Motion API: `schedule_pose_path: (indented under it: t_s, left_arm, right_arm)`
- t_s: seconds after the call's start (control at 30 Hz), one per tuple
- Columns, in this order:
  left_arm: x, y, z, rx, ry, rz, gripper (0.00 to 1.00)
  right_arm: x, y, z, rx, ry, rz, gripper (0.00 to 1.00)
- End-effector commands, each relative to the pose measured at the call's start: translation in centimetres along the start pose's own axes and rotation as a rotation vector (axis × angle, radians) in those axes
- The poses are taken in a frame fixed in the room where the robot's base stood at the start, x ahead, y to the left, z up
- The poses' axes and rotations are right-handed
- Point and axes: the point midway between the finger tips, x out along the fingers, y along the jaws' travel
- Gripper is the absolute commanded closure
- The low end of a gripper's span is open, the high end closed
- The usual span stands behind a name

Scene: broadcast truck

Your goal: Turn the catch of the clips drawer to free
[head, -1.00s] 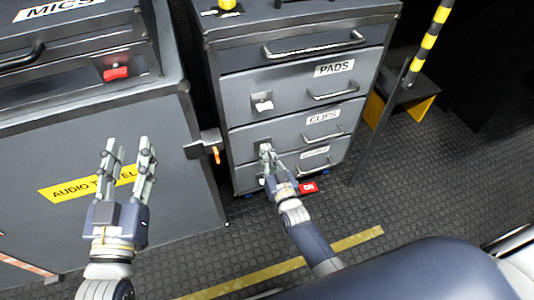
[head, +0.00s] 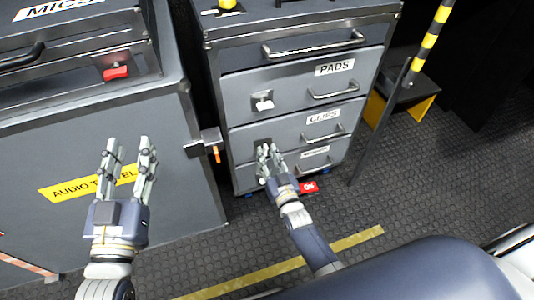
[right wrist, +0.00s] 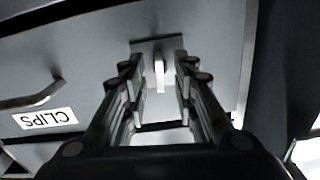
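The clips drawer (head: 291,133) is a grey drawer front, shut, with a white CLIPS label and a bar handle at its right. Its catch (right wrist: 160,72) is a small pale lever on a darker plate, standing upright in the right wrist view. My right gripper (right wrist: 158,75) is open, with one finger on each side of the catch and gaps visible between. My left gripper (head: 131,145) is open and empty in front of the audio cabinet.
The PADS drawer (head: 290,90) above has its own white catch (head: 263,101). Another drawer lies below. A latch with an orange tab (head: 216,153) sticks out left of the drawers. A striped pole (head: 429,45) stands at the right. A red item (head: 309,187) lies by the cabinet's foot.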

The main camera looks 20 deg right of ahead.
Motion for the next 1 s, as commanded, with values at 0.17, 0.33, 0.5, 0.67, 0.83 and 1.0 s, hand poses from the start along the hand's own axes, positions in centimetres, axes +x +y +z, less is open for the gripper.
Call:
schedule_pose_path:
  t_s: [0.17, 0.33, 0.5, 0.67, 0.83, 1.0]
  left_arm:
    - [0.0, 0.0, 0.0, 0.000, -0.001, 0.000, 0.60]
    - [0.0, 0.0, 0.0, 0.000, -0.001, 0.000, 0.60]
    - [0.0, 0.0, 0.0, 0.000, -0.001, -0.001, 0.60]
    - [0.0, 0.0, 0.0, 0.000, -0.001, -0.001, 0.60]
    - [0.0, 0.0, 0.0, 0.000, -0.001, -0.001, 0.60]
    - [0.0, 0.0, 0.0, 0.000, -0.001, -0.001, 0.60]
  right_arm:
    - [-3.4, 0.0, 0.2, -0.001, -0.004, 0.000, 0.73]
    - [-6.8, 0.0, 0.1, -0.001, -0.004, 0.000, 0.73]
    - [-9.4, 0.0, 0.1, -0.001, -0.002, -0.001, 0.73]
    - [-10.6, 0.0, 0.0, -0.001, 0.000, -0.001, 0.73]
    - [-10.9, 0.0, 0.0, -0.001, 0.000, -0.001, 0.73]
    - [-10.8, 0.0, 0.0, -0.001, 0.000, -0.001, 0.73]
